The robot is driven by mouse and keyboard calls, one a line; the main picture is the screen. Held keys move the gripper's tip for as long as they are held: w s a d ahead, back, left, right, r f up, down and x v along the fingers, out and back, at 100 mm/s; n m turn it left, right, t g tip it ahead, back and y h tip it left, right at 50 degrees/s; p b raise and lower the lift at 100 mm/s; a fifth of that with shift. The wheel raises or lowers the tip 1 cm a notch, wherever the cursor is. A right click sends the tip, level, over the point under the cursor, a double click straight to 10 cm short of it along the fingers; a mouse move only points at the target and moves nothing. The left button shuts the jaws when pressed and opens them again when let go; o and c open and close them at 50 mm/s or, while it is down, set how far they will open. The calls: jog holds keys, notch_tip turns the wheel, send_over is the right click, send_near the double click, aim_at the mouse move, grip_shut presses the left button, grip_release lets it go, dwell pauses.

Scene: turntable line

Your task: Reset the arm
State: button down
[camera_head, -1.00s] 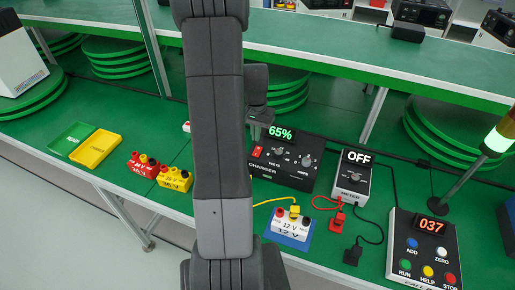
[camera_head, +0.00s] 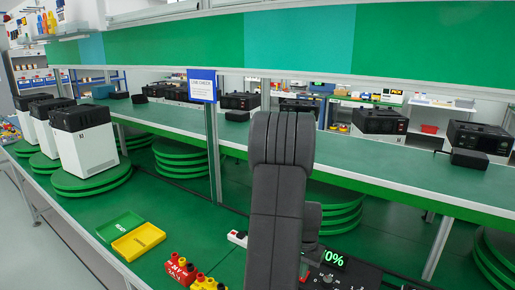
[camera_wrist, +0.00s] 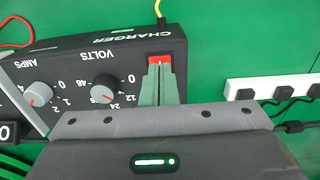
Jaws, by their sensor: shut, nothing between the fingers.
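My arm (camera_head: 276,200) stands upright in the middle of the head view and hides my gripper there. In the wrist view my gripper (camera_wrist: 159,80) is shut and empty, its green-grey fingertips just in front of the red switch (camera_wrist: 160,62) on the black charger (camera_wrist: 110,75). I cannot tell whether they touch it. The charger's volts and amps knobs show beside the fingers. In the head view only the charger's top part (camera_head: 350,275) shows at the bottom edge, its green readout partly hidden and ending in "0%".
A white power strip (camera_wrist: 270,88) with black plugs lies beside the charger. White-sided machines (camera_head: 84,140) stand on green turntables. A raised shelf (camera_head: 370,165) runs behind.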

jog(key=shift+f, duration=0.45)
jog(key=shift+r, duration=0.1)
